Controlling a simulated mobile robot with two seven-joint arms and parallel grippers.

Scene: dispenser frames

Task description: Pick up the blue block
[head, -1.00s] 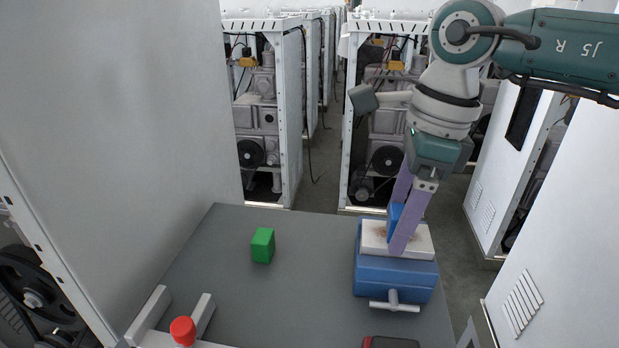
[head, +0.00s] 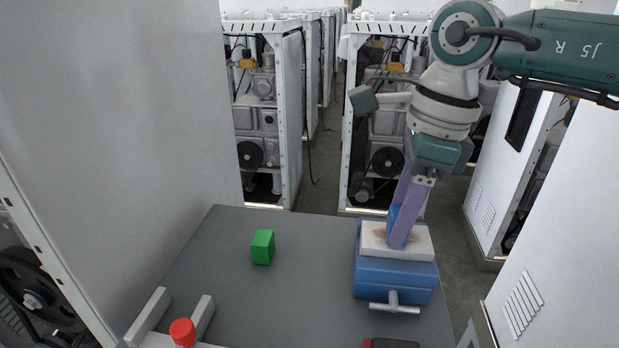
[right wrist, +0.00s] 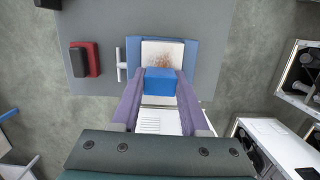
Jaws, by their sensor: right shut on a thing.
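The blue block (head: 393,217) is between the purple fingers of my right gripper (head: 402,226), over the pale, brown-stained top (head: 421,243) of a blue vise-like fixture (head: 396,276). The near finger hides much of the block in the head view. In the right wrist view the blue block (right wrist: 160,81) fills the gap between both fingertips of the right gripper (right wrist: 160,88). The gripper is shut on it. I cannot tell whether the block still touches the pale top. My left gripper is not in view.
A green block (head: 262,247) stands on the grey table (head: 310,290) left of the fixture. A red-knobbed white frame (head: 183,330) is at the front left. A red and black object (right wrist: 84,59) lies near the fixture's handle (right wrist: 121,65). White cabinets (head: 560,220) flank the table.

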